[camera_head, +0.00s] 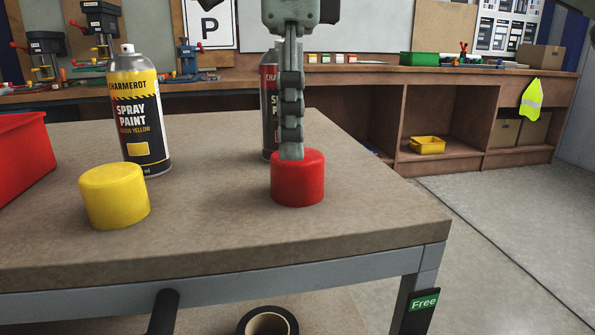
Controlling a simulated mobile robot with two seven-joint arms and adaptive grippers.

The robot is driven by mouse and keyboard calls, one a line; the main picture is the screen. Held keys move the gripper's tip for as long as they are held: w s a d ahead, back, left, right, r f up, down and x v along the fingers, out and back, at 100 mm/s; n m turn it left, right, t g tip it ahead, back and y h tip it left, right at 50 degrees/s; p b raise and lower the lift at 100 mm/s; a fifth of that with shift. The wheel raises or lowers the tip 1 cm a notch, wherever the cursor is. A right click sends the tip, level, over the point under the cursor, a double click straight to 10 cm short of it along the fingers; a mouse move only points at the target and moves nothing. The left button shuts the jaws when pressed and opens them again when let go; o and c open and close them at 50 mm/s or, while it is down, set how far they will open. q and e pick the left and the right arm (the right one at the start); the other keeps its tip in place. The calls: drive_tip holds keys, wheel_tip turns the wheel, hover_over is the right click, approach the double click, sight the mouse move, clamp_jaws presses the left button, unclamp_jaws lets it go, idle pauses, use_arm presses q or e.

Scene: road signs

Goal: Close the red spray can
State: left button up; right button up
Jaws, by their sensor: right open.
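The red cap (298,185) stands on the table near its right end. The red spray can (267,128) stands upright behind it, mostly hidden by my right gripper. My right gripper (291,152) comes down from the top of the view, with its fingertips at the top of the red cap. It is seen edge-on, so one finger hides the other; it is open, and whether it touches the cap cannot be told. My left gripper is not in view.
A yellow spray can (148,108) without its cap stands on the left of the table (220,235), with a yellow cap (114,196) in front of it. A red bin (22,157) is at the left edge. The table's front middle is clear. A workbench (400,72) runs along the back.

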sight(297, 167)
drive_tip(key=shift+d+f, duration=0.15)
drive_tip(key=shift+f, duration=1.15)
drive_tip(key=shift+d+f, duration=0.15)
drive_tip(key=shift+f, duration=1.1)
drive_tip(key=c, duration=0.8)
